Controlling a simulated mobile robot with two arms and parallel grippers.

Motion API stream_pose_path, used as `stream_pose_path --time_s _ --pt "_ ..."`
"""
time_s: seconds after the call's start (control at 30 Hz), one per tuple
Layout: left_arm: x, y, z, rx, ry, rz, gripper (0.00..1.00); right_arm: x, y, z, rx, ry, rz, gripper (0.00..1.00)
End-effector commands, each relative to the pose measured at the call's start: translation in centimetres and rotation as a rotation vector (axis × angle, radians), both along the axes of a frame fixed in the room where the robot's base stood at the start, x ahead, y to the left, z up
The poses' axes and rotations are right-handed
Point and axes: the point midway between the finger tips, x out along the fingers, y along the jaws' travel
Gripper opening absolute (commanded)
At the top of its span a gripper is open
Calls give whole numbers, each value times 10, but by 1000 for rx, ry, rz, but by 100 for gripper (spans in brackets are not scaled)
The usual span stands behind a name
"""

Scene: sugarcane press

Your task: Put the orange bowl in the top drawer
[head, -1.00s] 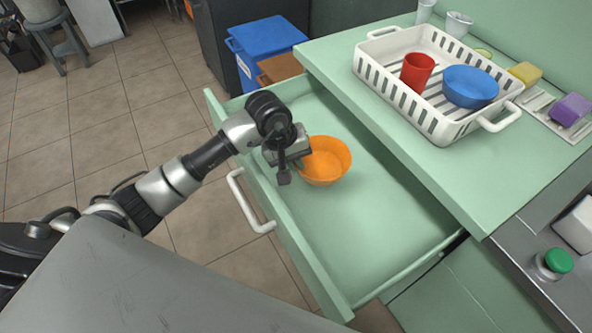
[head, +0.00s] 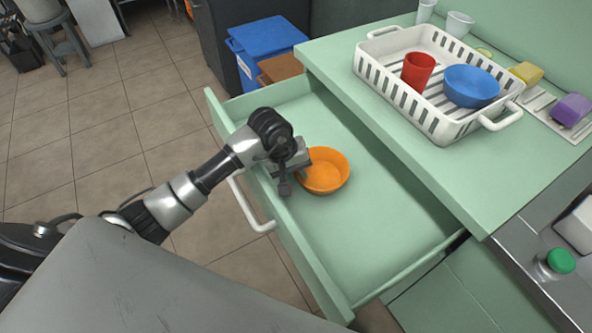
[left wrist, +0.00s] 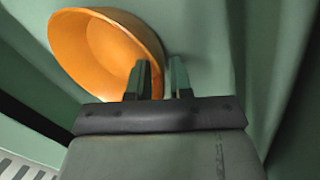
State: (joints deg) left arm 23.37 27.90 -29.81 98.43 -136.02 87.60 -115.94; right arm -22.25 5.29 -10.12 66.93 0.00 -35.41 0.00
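The orange bowl (head: 326,171) is inside the open top drawer (head: 365,235), near its front-left part. It looks upright and at or very near the drawer floor; I cannot tell if it touches. My left gripper (head: 300,168) reaches over the drawer front to the bowl's left side. In the left wrist view the bowl (left wrist: 95,50) is at the upper left, with its wall between the two close-set fingers (left wrist: 161,80). The left gripper is shut on this wall. My right gripper is not in view.
The drawer is otherwise empty, with a white handle (head: 247,205) on its front. On the counter (head: 400,150) above stands a white rack (head: 440,125) with a red cup (head: 418,70) and a blue bowl (head: 471,86). Blue (head: 262,45) and brown bins (head: 280,68) stand behind the drawer.

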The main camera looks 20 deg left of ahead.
Motion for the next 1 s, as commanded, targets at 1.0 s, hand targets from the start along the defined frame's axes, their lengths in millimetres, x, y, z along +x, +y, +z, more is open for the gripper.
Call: stream_pose_path --time_s 1.0 --pt "-17 29 103 1 -2 2 31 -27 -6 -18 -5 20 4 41"
